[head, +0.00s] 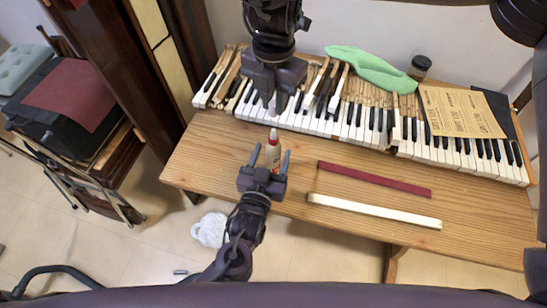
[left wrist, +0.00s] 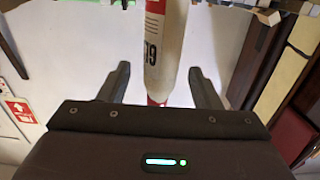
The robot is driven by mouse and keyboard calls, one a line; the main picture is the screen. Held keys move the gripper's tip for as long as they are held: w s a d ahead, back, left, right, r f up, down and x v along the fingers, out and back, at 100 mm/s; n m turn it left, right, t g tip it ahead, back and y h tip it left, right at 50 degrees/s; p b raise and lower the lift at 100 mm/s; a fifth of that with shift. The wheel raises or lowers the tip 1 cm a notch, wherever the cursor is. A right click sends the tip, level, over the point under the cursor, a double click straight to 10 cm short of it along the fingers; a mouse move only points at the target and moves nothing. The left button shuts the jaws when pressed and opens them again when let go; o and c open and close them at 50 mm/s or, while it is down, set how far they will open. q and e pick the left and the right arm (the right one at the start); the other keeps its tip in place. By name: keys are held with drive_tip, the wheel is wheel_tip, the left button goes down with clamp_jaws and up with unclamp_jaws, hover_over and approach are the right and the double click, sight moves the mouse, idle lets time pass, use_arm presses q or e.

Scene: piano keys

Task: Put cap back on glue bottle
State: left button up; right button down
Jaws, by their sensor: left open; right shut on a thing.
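My left gripper (head: 269,157) is open, with one finger on each side of the bottle. The left wrist view shows the bottle's white body (left wrist: 165,55) between and beyond the open fingers (left wrist: 157,80), with gaps on both sides. My right gripper (head: 272,95) is above the bottle, over the piano keys, shut on a small pale thing (head: 272,104) that looks like the cap. Its fingers hide most of it. It is apart from the bottle's tip.
The wooden table (head: 215,150) carries a row of piano keys (head: 340,120). A dark red strip (head: 375,179) and a white strip (head: 375,211) lie to the right. A green cloth (head: 370,70), a dark jar (head: 420,67) and brown sandpaper sheets (head: 460,112) are at the back.

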use_arm(q)
drive_tip(key=shift+x, duration=1.2)
drive_tip(key=shift+c, duration=0.4)
clamp_jaws()
use_arm(e)
drive_tip(key=shift+f, duration=2.5)
